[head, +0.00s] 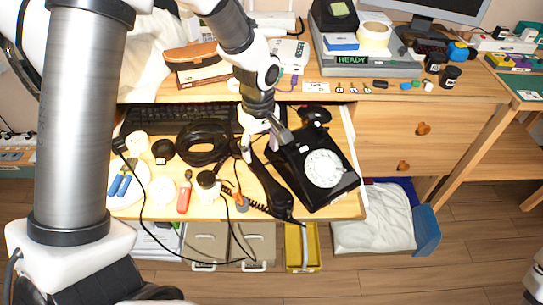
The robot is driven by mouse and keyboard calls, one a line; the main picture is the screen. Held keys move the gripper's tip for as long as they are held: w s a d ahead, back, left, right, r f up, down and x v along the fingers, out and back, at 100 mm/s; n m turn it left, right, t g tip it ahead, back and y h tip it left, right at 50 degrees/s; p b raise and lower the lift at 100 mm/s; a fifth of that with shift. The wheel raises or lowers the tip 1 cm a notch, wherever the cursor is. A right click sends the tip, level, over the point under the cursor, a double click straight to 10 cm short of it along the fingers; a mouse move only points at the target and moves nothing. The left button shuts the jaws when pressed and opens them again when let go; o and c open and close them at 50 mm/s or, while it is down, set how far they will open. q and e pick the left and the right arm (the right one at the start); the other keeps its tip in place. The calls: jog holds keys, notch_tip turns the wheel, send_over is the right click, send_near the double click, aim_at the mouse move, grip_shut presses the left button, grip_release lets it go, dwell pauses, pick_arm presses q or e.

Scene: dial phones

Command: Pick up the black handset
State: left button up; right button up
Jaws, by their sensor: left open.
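A black rotary telephone (297,152) with a white dial sits on the pulled-out drawer or tray of the wooden desk. A long black handset (270,190) lies along the phone's left side, slanting down to the right. A coiled black cord runs near its lower left. My left gripper (265,142) is open and empty, pointing down over the handset's upper end. The gripper hides part of that end, and I cannot tell whether the fingers touch it.
A black cable coil (203,142), a keyboard (140,121), a red-handled screwdriver (184,193) and pliers (122,184) crowd the left. A black mouse (316,113) lies behind the phone. A grey device reading READY (368,64) stands on the desktop. A yellow tray (301,248) is below.

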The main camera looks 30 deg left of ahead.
aim_at(258, 166)
pick_arm(q)
jog(key=f, duration=0.1)
jog(key=s+f, duration=0.1)
jog(key=shift+s+f+b, duration=0.1)
jog(key=shift+f+b, duration=0.3)
notch_tip(258, 166, down, 4)
jog(key=shift+f+b, duration=0.25)
jog(key=shift+b, duration=0.2)
pick_arm(e)
jog(key=shift+s+f, duration=0.3)
jog(key=shift+f, duration=0.45)
pick_arm(q)
jog(key=shift+r, duration=0.1)
jog(key=shift+c, duration=1.4)
grip_shut()
